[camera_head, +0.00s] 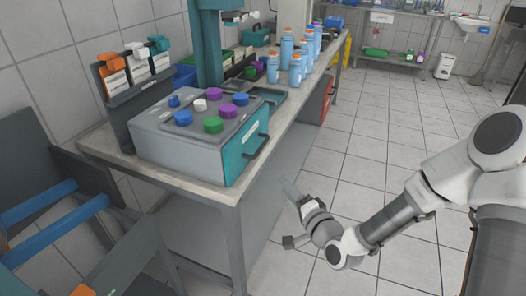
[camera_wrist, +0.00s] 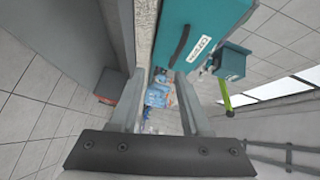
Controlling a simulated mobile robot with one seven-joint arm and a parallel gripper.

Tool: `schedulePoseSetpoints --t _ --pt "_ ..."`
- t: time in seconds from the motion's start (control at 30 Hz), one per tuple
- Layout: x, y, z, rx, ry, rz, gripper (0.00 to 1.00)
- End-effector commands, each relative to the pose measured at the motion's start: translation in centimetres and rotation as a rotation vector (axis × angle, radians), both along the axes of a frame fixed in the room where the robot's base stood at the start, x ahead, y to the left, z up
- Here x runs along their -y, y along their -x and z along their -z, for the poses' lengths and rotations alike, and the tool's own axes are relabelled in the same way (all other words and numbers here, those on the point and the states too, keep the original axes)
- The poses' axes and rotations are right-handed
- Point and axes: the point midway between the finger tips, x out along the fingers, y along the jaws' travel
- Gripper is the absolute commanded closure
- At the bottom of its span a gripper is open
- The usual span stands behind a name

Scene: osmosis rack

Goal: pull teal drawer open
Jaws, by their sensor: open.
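The teal drawer (camera_head: 240,160) is the front of a grey box on the bench, and it looks flush with the box. Its dark bar handle (camera_head: 258,147) stands out from the front. In the wrist view the teal front (camera_wrist: 215,25) fills the upper right, with the dark handle (camera_wrist: 180,47) just above the right finger. My gripper (camera_head: 290,188) is below and to the right of the drawer in the head view, beside the bench edge. In the wrist view its two fingers (camera_wrist: 158,95) are apart with nothing held between them.
The grey box (camera_head: 170,145) carries several coloured knobs on top. The bench (camera_head: 205,188) runs back with several blue bottles (camera_head: 287,50) with orange caps. A label rack (camera_head: 135,75) stands at the left by the wall. The tiled floor (camera_head: 375,145) right of the bench is clear.

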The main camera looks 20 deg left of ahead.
Motion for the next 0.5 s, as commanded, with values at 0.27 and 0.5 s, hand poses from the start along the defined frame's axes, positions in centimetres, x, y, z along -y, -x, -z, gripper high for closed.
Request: schedulePoseSetpoints --t 0.27,0.5 --pt "-0.66 0.61 0.43 -0.049 -0.367 0.066 0.53" --pt "-1.25 -0.13 -0.02 -0.049 -0.429 0.079 0.53"
